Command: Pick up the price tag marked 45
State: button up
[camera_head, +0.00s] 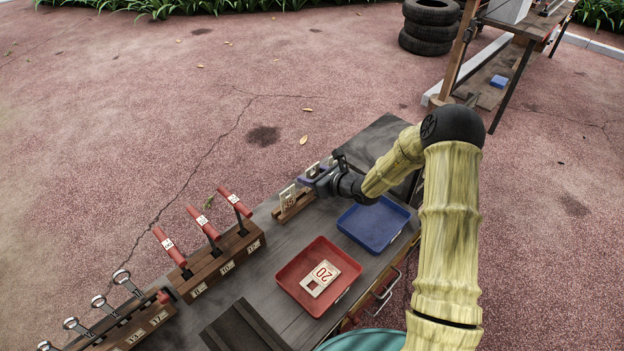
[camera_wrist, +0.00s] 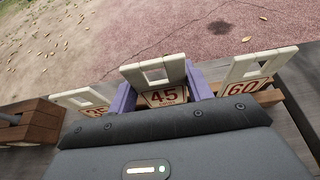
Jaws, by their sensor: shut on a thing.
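The price tag marked 45 (camera_wrist: 163,97) is a cream plate with a square hole and red digits, in the middle of the wrist view. My gripper (camera_wrist: 160,88) has a purple finger on each side of it and is shut on it. The tag stands between a tag marked 60 (camera_wrist: 243,88) on the right and another tag (camera_wrist: 82,103) on the left, partly hidden, and appears to be still at the wooden rack. In the head view my gripper (camera_head: 312,177) is over the rack (camera_head: 295,205), and its body hides most of the 45 tag there.
A red tray (camera_head: 290,276) holding a tag marked 20 (camera_head: 320,278) and a blue tray (camera_head: 375,246) lie on the dark cart top. Wooden blocks with red-handled tools (camera_head: 207,226) and wrenches (camera_head: 105,304) stand to the left.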

notch_tip(320, 180, up, 8)
jog(key=shift+r, duration=0.1)
